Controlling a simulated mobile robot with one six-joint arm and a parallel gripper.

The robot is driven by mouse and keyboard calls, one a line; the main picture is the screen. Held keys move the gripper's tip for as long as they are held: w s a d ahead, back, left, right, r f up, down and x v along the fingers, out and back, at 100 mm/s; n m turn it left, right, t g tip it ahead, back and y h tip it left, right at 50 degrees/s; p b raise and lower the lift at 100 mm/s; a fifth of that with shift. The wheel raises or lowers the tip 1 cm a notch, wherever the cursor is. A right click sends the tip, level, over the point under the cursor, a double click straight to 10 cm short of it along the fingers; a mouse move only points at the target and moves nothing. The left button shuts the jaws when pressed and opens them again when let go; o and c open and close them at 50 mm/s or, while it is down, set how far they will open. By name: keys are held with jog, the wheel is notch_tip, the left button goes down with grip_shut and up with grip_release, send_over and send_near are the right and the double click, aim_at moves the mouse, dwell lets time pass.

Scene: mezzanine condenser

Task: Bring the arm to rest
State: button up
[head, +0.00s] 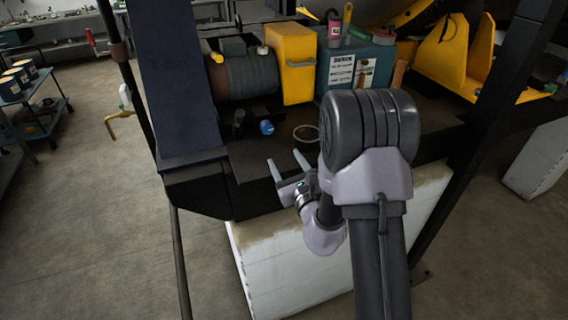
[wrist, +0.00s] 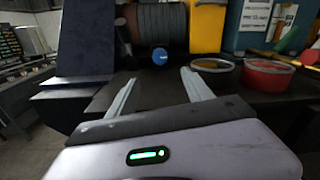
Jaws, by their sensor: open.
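My gripper (head: 287,166) is open and empty in the head view, at the front edge of the dark machine deck (head: 262,160). In the wrist view my gripper (wrist: 158,84) shows its two pale fingers spread apart, with nothing between them. The fingers point toward the deck and a blue round cap (wrist: 160,56) beyond them. My arm is bent, and its large dark joint hides part of the deck in the head view.
On the deck are a motor (head: 250,75), a yellow box (head: 290,62), a teal box (head: 350,72) and a ring (head: 306,134). A red tub (wrist: 268,73) shows in the wrist view. A dark blue post (head: 172,75) stands left. Floor (head: 80,220) at left is clear.

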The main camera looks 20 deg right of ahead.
jog(key=s+a+r+n+y+b, duration=0.25)
jog(key=a+r+n+y, duration=0.2)
jog(key=a+y, duration=0.4)
jog(key=s+a+r+n+g+y+b, duration=0.1)
jog(key=s+a+n+g+y+b, duration=0.45)
jog(key=s+a+n+g, duration=0.65)
jog(key=s+a+f+n+g+h+b, duration=0.1)
jog(key=s+f+n+g+h+b, duration=0.2)
jog(key=s, duration=0.4)
jog(key=s+a+f+n+h+b, duration=0.2)
jog(key=s+f+n+b, duration=0.1)
jog(key=s+f+n, duration=0.3)
jog(key=s+d+f+n+t+h+b, duration=0.1)
jog(key=s+d+f+n+h+b, duration=0.1)
jog(key=d, duration=0.4)
jog(key=s+d+f+n+t+h+b, duration=0.1)
jog(key=s+d+h+b, duration=0.1)
jog(key=s+d+h, duration=0.2)
jog(key=d+h, duration=0.1)
jog(key=d, duration=0.2)
jog(key=shift+f+n+t+h, duration=0.3)
jog(key=shift+f+n+t, duration=0.05)
jog(key=shift+f+t, duration=0.05)
